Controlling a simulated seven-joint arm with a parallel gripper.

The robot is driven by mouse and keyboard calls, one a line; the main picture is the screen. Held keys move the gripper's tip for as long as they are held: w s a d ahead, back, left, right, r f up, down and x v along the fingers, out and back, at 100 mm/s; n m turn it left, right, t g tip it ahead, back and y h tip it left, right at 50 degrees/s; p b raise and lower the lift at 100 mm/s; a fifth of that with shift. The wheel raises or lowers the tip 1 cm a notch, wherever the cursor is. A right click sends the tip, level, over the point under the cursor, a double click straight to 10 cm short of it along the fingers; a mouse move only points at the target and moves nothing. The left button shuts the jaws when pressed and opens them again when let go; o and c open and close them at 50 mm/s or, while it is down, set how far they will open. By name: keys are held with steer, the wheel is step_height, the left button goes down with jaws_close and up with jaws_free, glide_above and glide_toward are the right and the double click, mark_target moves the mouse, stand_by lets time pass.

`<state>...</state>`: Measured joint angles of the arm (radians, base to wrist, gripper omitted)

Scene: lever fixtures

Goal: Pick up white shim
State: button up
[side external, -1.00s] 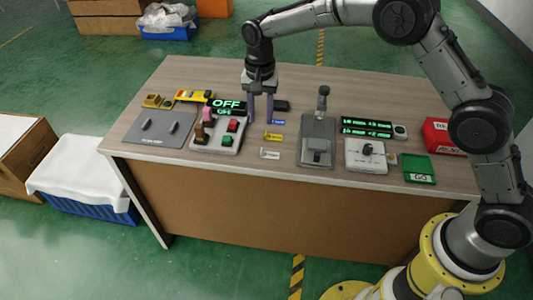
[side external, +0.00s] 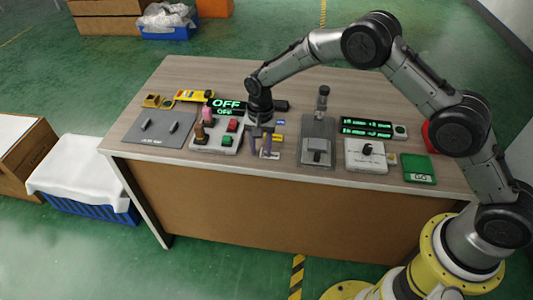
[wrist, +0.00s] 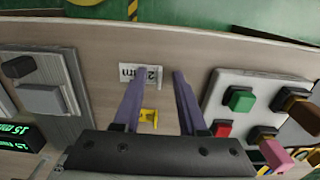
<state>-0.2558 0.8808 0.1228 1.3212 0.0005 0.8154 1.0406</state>
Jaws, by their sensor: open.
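The white shim (wrist: 128,73), a small flat plate with dark print, lies on the table near its front edge. In the side view the white shim (side external: 274,155) is partly hidden by a finger. My gripper (side external: 260,153) is pointing down over this spot, with its purple fingers apart and nothing between them. In the wrist view my gripper (wrist: 160,76) is off to the right of the shim's middle, and the left fingertip overlaps the shim's right part. I cannot tell the height of the fingertips above the table.
A yellow shim (wrist: 149,116) and a blue shim (side external: 280,122) lie behind the white one. A button box (side external: 217,138) with upright levers stands close on the left, and a grey lever fixture (side external: 317,143) on the right. Bare tabletop surrounds the white shim.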

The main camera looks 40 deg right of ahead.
jaws_close()
stand_by(0.6)
